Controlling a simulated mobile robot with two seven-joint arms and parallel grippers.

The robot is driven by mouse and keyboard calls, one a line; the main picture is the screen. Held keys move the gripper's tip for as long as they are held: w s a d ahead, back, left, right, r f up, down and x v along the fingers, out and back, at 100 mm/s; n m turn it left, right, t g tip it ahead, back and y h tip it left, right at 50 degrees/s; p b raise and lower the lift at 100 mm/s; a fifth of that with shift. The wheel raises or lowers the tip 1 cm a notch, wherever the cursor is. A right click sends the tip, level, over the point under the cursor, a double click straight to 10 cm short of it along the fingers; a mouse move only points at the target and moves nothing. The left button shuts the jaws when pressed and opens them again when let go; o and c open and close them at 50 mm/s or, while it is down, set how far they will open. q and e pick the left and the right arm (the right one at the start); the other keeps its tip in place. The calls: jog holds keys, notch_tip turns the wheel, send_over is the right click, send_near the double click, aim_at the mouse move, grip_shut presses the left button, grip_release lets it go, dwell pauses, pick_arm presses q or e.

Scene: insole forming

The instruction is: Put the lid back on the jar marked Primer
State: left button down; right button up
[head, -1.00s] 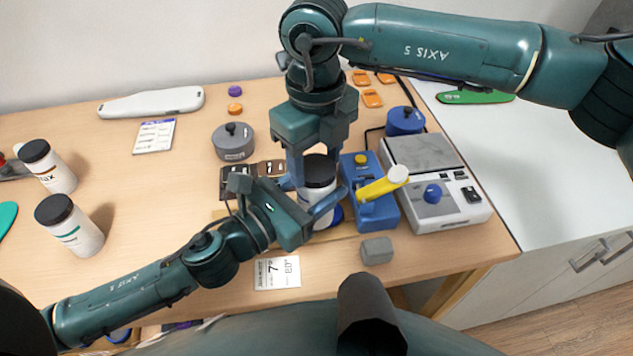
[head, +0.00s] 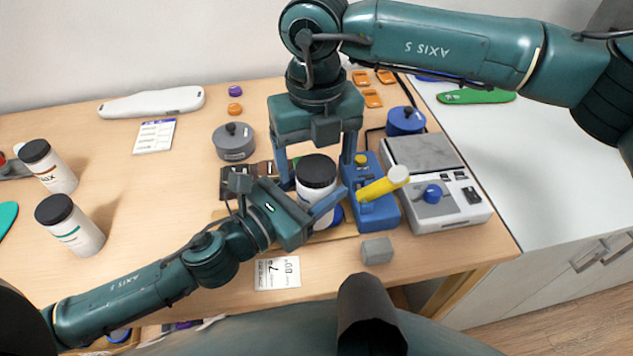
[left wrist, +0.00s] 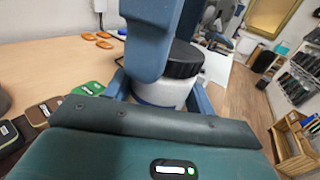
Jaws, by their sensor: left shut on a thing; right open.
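A white jar (head: 312,212) with a black lid (head: 316,171) on it stands upright at the middle of the table; its label is turned away, so I cannot read it. My left gripper (head: 321,203) is shut around the jar's body. In the left wrist view the jar (left wrist: 160,92) sits between its blue fingers, with the black lid (left wrist: 184,62) seated on top. My right gripper (head: 315,165) comes down from above. It is open, its fingers on either side of the lid and apart from it. One of its fingers partly hides the lid in the left wrist view.
Two more black-lidded jars (head: 70,225) (head: 48,166) stand at the left. A blue device with a yellow handle (head: 384,187) is close right of the held jar, beside a scale (head: 425,155). A grey block (head: 377,250) and card (head: 278,273) lie in front.

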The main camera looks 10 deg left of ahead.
notch_tip(320, 180, up, 12)
jog(key=shift+f, duration=0.2)
jog(key=shift+s, duration=0.1)
